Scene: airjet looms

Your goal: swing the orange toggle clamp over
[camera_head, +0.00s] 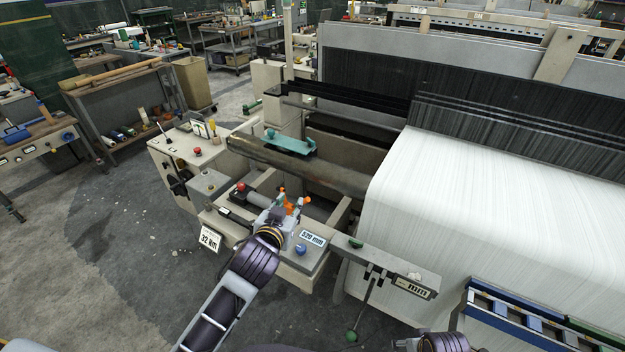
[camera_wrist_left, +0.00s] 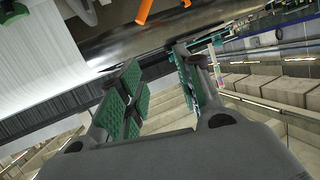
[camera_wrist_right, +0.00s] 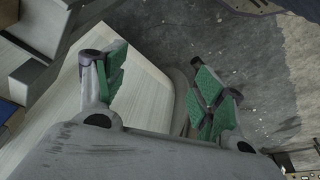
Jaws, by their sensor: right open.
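The orange toggle clamp (camera_head: 304,203) stands on the grey machine bed, just beyond my left gripper (camera_head: 276,208) in the head view, which partly hides it. In the left wrist view, an orange lever (camera_wrist_left: 146,10) shows at the top edge, beyond the fingertips. My left gripper (camera_wrist_left: 158,78) is open there, its green pads apart with nothing between them. I cannot tell whether it touches the clamp. My right gripper (camera_wrist_right: 162,72) is open and empty in the right wrist view, beside the white cloth and above the grey floor.
A red button (camera_head: 241,186) and a blue knob (camera_head: 300,249) sit on the bed near the clamp. A dark roller (camera_head: 320,170) runs behind it. The white cloth (camera_head: 480,205) fills the right. A green-knobbed lever (camera_head: 352,336) hangs at the front. Floor at left is clear.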

